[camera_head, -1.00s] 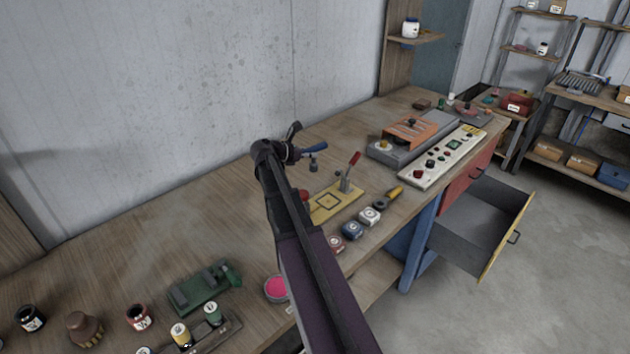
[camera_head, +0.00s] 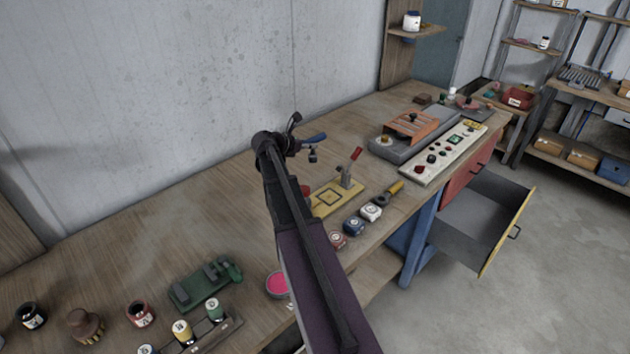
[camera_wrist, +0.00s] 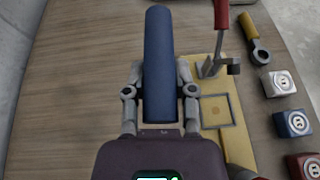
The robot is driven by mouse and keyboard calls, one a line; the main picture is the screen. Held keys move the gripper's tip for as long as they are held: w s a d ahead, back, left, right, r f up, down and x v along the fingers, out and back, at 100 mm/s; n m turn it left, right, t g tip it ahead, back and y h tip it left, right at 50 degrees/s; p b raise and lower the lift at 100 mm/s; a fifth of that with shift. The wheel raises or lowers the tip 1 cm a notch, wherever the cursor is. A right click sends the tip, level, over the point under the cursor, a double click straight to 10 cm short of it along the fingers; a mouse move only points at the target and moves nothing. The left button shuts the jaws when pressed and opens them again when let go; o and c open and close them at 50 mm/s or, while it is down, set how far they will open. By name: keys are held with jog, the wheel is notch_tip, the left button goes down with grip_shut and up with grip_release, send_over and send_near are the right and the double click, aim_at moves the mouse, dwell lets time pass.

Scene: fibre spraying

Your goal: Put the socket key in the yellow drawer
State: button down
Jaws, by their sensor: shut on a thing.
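My gripper (camera_head: 300,146) is above the workbench, left of the yellow fixture plate. In the wrist view, its two fingers (camera_wrist: 159,90) are closed on a blue cylindrical handle (camera_wrist: 158,45). This looks like the handle of the socket key, and it also shows in the head view (camera_head: 314,138). The tool's working end cannot be made out clearly. The drawer with the yellow front (camera_head: 508,234) hangs open at the right, below the bench top. Its grey inside (camera_head: 475,215) looks empty where visible, and my gripper is well to its left.
A yellow plate with a red-handled clamp (camera_head: 350,172), a yellow-handled ring tool (camera_head: 390,192) and several small blocks (camera_head: 371,211) lie near the bench edge. A control panel (camera_head: 447,154) stands above the drawer. The floor beside the drawer is clear.

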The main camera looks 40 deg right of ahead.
aim_at(312, 156)
jog(key=shift+w+d+r+n+t, duration=0.1)
jog(key=shift+w+d+n+t, duration=0.15)
jog(key=shift+d, duration=0.25)
jog(key=shift+w+d+n+t, duration=0.15)
jog(key=shift+w+d+t, duration=0.15)
jog(key=shift+d, duration=0.15)
notch_tip(312, 156, down, 6)
jog(key=b, duration=0.6)
jog(key=shift+f, duration=0.25)
jog(key=shift+f+b, duration=1.75)
jog(key=shift+b, duration=0.2)
jog(key=shift+f, duration=0.2)
jog(key=shift+c, duration=2.2)
grip_release()
jog(key=shift+r, duration=0.2)
